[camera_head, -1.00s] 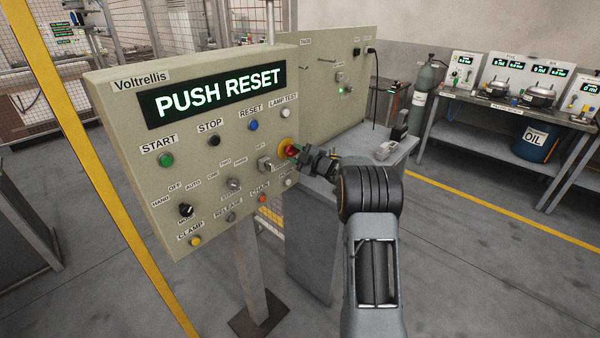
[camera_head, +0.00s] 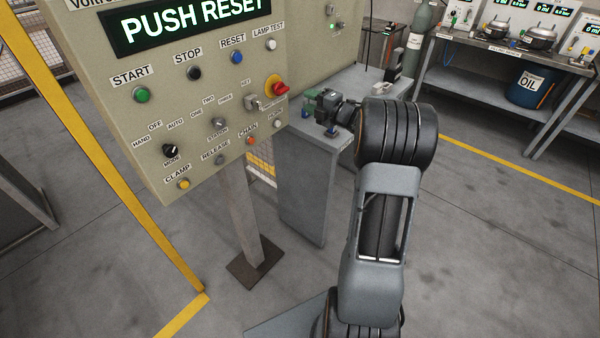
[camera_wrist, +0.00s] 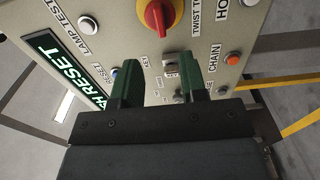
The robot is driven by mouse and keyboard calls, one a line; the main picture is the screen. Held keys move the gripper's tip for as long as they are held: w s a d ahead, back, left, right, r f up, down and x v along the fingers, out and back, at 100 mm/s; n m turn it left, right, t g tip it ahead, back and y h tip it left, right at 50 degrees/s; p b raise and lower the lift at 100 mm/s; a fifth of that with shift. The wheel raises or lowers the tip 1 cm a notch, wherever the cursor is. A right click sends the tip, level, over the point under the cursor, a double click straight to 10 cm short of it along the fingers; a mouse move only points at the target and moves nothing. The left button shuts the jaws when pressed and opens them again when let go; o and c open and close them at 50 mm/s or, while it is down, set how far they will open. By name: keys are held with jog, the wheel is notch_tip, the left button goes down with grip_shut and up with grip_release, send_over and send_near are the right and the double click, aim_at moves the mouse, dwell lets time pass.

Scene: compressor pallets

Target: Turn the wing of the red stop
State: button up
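The red stop (camera_head: 276,88) is a red winged knob on a yellow round base, at the right side of the beige panel (camera_head: 130,72). In the wrist view the red stop (camera_wrist: 159,15) shows at the top, cut off by the frame edge, with its wing visible. My gripper (camera_head: 325,113) is to the right of the panel and a little below the stop, apart from it. In the wrist view my gripper (camera_wrist: 158,82) has two green fingers spread apart, with nothing between them but the panel behind.
A display (camera_head: 180,18) on the panel reads PUSH RESET. Around the stop are a white lamp test button (camera_head: 271,44), a blue reset button (camera_head: 236,58), a key switch (camera_head: 251,102) and an orange chain button (camera_head: 250,140). A grey cabinet (camera_head: 305,190) stands behind my gripper.

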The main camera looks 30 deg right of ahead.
jog(key=s+a+r+m+g+h+p, duration=0.1)
jog(key=s+a+r+m+g+h, duration=0.15)
jog(key=s+m+h, duration=0.4)
jog(key=s+a+r+m+g+h, duration=0.1)
jog(key=s+a+m+h, duration=0.2)
jog(key=m, duration=0.6)
jog(key=s+a+f+m+g, duration=0.3)
jog(key=s+a, duration=0.1)
jog(key=s, duration=0.2)
jog(key=s+a+f+m+g, duration=0.3)
jog(key=s+a, duration=0.2)
jog(key=s, duration=0.2)
jog(key=shift+p, duration=0.35)
jog(key=shift+g, duration=0.25)
